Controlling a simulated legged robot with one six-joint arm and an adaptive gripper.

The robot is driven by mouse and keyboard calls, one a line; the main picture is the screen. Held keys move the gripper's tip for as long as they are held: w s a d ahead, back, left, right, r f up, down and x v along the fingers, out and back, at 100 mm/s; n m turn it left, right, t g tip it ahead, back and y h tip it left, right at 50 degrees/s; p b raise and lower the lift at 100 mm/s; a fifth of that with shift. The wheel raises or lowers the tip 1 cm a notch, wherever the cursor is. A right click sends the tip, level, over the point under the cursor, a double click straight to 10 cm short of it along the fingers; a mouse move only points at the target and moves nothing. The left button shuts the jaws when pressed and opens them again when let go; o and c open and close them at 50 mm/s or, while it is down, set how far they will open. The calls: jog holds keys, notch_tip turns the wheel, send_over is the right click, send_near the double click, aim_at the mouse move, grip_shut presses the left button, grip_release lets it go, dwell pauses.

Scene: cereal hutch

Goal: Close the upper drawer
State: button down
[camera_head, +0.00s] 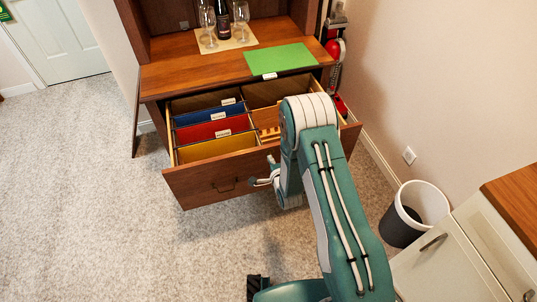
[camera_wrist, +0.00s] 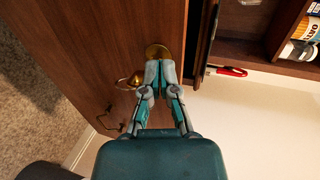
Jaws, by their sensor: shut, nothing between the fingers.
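The upper drawer (camera_head: 192,183) is pulled well out from under the hutch's desk top. My gripper (camera_head: 262,181) is in front of the drawer's right half, partly hidden by my arm. In the wrist view my gripper (camera_wrist: 159,66) is shut and empty, its tips at or just before a round brass plate (camera_wrist: 157,51) on a wooden panel (camera_wrist: 110,45). A brass ring (camera_wrist: 130,82) hangs beside them. I cannot tell if the tips touch.
A green mat (camera_head: 281,59) and a placemat with glasses and a bottle (camera_head: 222,20) rest on the hutch. A waste bin (camera_head: 413,213) and a cream cabinet (camera_head: 450,262) stand at the right. Carpet is clear at the left. A red-handled item (camera_wrist: 228,71) shows in the wrist view.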

aim_at(268, 154)
jog(key=shift+w+a, duration=0.2)
jog(key=shift+w, duration=0.5)
jog(key=shift+w+a, duration=0.2)
jog(key=shift+w, duration=0.45)
jog(key=shift+w, duration=0.15)
